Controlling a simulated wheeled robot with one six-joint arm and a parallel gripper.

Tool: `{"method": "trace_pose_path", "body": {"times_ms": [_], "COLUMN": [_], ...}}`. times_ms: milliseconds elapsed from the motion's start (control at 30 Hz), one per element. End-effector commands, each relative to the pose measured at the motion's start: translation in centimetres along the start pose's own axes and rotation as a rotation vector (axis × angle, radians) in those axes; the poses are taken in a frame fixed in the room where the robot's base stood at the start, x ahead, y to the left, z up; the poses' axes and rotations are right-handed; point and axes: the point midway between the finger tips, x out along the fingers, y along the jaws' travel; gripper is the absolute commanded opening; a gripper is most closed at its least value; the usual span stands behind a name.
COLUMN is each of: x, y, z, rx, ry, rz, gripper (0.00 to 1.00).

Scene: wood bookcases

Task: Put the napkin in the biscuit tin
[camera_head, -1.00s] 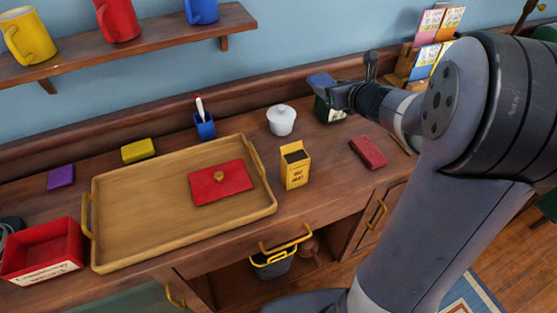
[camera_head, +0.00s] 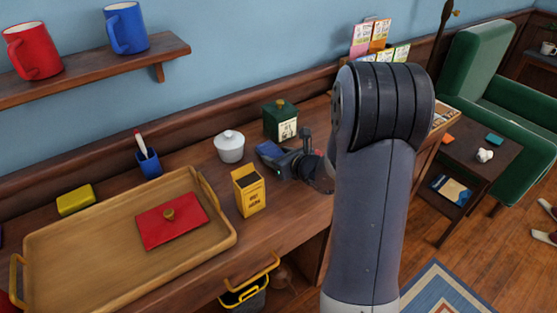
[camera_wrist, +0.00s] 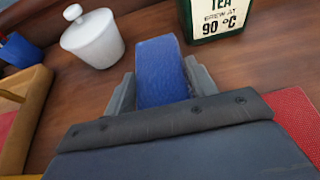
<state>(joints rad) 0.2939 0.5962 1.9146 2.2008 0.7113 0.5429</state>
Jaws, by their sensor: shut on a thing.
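My gripper (camera_head: 277,158) is shut on a blue folded cloth (camera_head: 268,149), which looks like the napkin. It is low over the counter, in front of the green tea tin. The wrist view shows the blue cloth (camera_wrist: 160,72) upright between both fingers. A red lid (camera_head: 170,221) with a gold knob lies on the wooden tray (camera_head: 60,245). A sliver of red at the lower left edge (camera_head: 8,303) seems to be the open red box from the earlier frame, likely the biscuit tin. Its inside and label are out of view now.
The green tea tin (camera_head: 281,121), white lidded pot (camera_head: 229,147), yellow open carton (camera_head: 249,190) and blue pen cup (camera_head: 148,163) stand around. A yellow block (camera_head: 75,200) lies behind the tray. A red cloth-like piece (camera_wrist: 296,118) is beside my gripper in the wrist view.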

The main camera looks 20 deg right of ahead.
Motion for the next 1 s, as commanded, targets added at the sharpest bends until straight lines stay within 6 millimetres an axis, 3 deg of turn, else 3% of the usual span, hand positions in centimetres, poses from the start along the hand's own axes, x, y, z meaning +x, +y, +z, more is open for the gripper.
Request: {"method": "trace_pose_path", "body": {"times_ms": [467,500,700,1000], "x": [0.45,0.41,0.39,0.36], "y": [-0.01,-0.01,-0.01,0.0], "z": [-1.09,-1.0,-0.94,-0.87], "rx": [-0.001,0.0,0.0,0.0], "ry": [-0.001,-0.001,-0.001,-0.001], "rz": [-0.001,-0.001,-0.001,-0.001], "gripper": [0.32,0.55,0.72,0.76]}}
